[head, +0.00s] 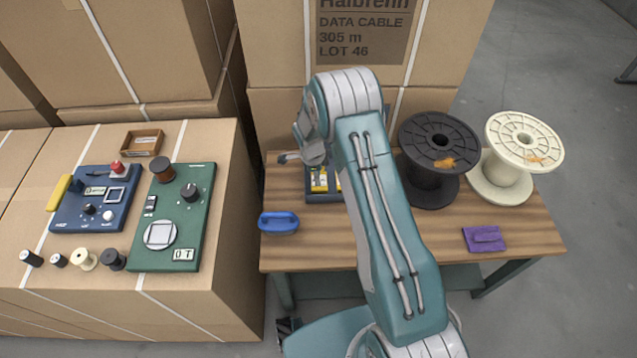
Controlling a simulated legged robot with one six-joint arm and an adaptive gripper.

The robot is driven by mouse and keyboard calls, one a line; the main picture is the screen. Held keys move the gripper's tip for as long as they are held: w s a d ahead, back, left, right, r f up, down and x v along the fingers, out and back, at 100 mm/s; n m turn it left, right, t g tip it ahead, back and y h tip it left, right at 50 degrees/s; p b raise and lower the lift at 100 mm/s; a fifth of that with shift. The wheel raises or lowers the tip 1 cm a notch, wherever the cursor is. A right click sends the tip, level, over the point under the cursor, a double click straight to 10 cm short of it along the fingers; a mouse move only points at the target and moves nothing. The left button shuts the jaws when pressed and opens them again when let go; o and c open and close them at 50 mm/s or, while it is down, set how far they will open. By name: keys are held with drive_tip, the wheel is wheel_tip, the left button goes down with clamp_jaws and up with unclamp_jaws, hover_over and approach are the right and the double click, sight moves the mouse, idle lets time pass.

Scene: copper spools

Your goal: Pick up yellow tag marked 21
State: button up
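A dark blue tray (322,198) lies on the wooden table, partly covered by my arm. Yellow pieces that look like tags (319,182) are in it, next to white parts. They are small and no number can be read, so I cannot tell which is marked 21. My arm rises from the bottom of the view and bends over at the top, with its wrist just above and left of the tray. A small grey part sticks out left from the wrist. The fingertips cannot be made out, and neither can anything held.
On the wooden table (345,245) are a blue handled object (278,222), a black spool (432,150), a cream spool (515,150) and a purple block (484,239). Left, a carton (215,300) bears blue (75,215) and green (190,235) devices. Stacked cartons (270,50) stand behind.

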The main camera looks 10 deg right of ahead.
sight(319, 189)
drive_tip(key=f, duration=0.7)
drive_tip(key=shift+d, duration=0.35)
drive_tip(key=shift+c, duration=0.3)
clamp_jaws()
